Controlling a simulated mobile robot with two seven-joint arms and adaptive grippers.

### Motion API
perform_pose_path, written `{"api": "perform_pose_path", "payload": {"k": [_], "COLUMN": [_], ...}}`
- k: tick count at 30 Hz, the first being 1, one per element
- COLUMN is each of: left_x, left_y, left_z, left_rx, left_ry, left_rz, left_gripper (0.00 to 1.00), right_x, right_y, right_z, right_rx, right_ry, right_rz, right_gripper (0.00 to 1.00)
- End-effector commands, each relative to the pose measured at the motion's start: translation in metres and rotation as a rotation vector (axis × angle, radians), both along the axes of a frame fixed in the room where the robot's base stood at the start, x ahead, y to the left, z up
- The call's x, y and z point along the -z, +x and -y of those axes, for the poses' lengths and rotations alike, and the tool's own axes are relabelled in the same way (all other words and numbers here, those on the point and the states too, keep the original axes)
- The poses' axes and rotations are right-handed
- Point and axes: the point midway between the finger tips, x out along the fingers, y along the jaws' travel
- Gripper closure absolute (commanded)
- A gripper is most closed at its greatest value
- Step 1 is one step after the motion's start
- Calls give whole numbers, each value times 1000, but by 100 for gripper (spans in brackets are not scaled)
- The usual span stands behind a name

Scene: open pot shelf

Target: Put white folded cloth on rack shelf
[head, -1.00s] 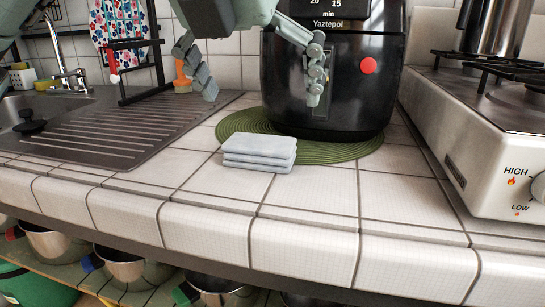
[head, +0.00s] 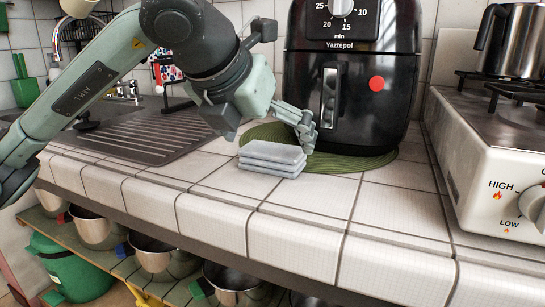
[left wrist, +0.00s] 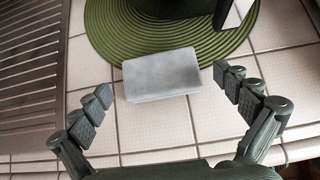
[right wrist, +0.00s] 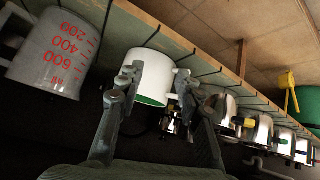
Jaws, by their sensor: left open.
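The white folded cloth (head: 272,158) lies in a stack on the tiled counter, partly over the edge of a round green mat (head: 345,162). It also shows in the left wrist view (left wrist: 161,75). My left gripper (head: 265,128) is open just above and behind the cloth, fingers spread, with nothing held. In the left wrist view the cloth lies ahead, between the open fingers. The rack shelf (head: 120,268) is below the counter and holds several metal pots.
A black air fryer (head: 350,80) stands on the mat behind the cloth. A white stove (head: 490,165) is at the right, a sink drainer (head: 150,135) at the left. A green bucket (head: 70,265) stands low left. A measuring jug (right wrist: 58,55) is on the shelf. The counter front is clear.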

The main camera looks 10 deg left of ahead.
Motion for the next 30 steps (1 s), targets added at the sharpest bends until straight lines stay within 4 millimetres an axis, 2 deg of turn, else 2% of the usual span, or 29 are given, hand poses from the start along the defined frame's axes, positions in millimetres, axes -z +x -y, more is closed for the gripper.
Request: {"api": "perform_pose_path", "payload": {"k": [3, 6, 14, 24, 25, 26, 30], "left_x": [15, 22, 24, 24, 24, 24, 24], "left_y": [13, 20, 22, 22, 22, 22, 22], "left_z": [1, 2, 3, 3, 3, 3, 3], "left_rx": [-1, -1, 0, 0, 0, 0, 0], "left_ry": [1, 1, 0, 0, 0, 0, 0], "left_rz": [-4, -3, -1, -1, -1, -1, -1], "left_gripper": [0, 0, 0, 39, 39, 43, 43], "right_x": [5, 8, 10, 7, 7, 6, 5], "right_y": [-7, -10, -11, -8, -7, -7, -5], "right_z": [7, 12, 15, 13, 13, 13, 12], "right_rx": [14, 22, 17, 13, 14, 14, 15], "right_ry": [-14, -23, -35, -34, -33, -32, -29], "right_rz": [-38, -54, -58, -50, -48, -46, -41], "right_gripper": [64, 64, 64, 64, 64, 64, 64]}}
